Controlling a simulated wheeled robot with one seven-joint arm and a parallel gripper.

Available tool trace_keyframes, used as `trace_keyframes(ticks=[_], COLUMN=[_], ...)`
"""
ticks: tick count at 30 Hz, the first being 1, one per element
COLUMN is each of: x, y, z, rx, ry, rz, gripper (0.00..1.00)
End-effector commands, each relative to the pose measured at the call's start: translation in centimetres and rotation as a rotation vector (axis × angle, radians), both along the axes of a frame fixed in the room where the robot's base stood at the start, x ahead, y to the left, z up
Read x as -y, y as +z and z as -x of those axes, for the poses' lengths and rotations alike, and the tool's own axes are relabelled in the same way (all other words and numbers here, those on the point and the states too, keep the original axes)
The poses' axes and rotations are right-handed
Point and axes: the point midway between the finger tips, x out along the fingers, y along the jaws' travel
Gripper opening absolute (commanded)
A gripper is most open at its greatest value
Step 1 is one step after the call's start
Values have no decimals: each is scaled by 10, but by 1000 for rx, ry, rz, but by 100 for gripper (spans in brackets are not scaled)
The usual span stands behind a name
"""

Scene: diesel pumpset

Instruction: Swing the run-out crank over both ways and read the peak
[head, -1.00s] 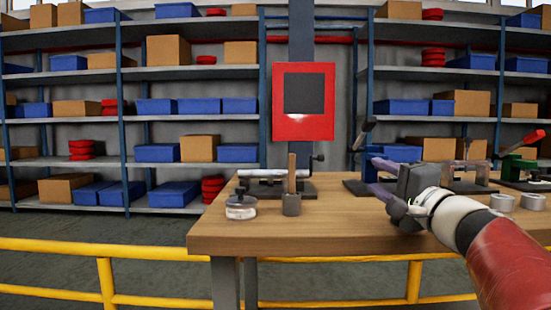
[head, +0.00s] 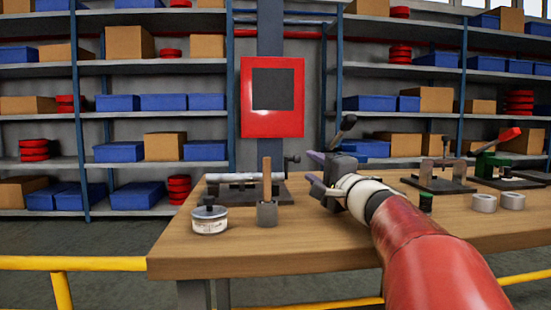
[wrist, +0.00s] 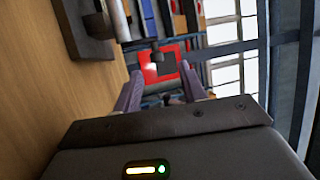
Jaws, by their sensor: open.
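A shaft fixture (head: 240,181) with a pale horizontal shaft on a dark base stands at the left end of the bench. A small dark crank (head: 292,160) shows at the shaft's right end. I cannot make out a dial or its reading. My gripper (head: 314,172) is open, with its purple fingers pointing left, to the right of the crank and apart from it. In the wrist view the fingers (wrist: 161,76) are spread with nothing gripped. The fixture's base (wrist: 84,28) is at that view's top left, with a dark crank part (wrist: 157,54) beyond the fingertips.
The wooden bench (head: 200,258) also holds a round labelled pot (head: 209,220) and a grey cup (head: 267,213) with a wooden handle, both before the fixture. A yellow rail (head: 70,263) runs in front.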

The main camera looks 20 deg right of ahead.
Motion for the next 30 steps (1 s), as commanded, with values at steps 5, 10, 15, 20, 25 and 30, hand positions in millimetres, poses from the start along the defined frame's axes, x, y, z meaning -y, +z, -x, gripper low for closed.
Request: trace_keyframes(ticks=[5, 10, 15, 20, 25, 30], x=[-5, -8, -9, -10, -10, -10], y=[3, 9, 11, 11, 10, 10], z=[-39, -64, -76, -78, -78, -78], rx=[0, 0, 1, 1, 1, 1], ry=[2, 1, 0, 0, 0, 0], rz=[-1, -1, 0, 0, 0, 0], gripper=[41, 41, 41, 41, 40, 18])
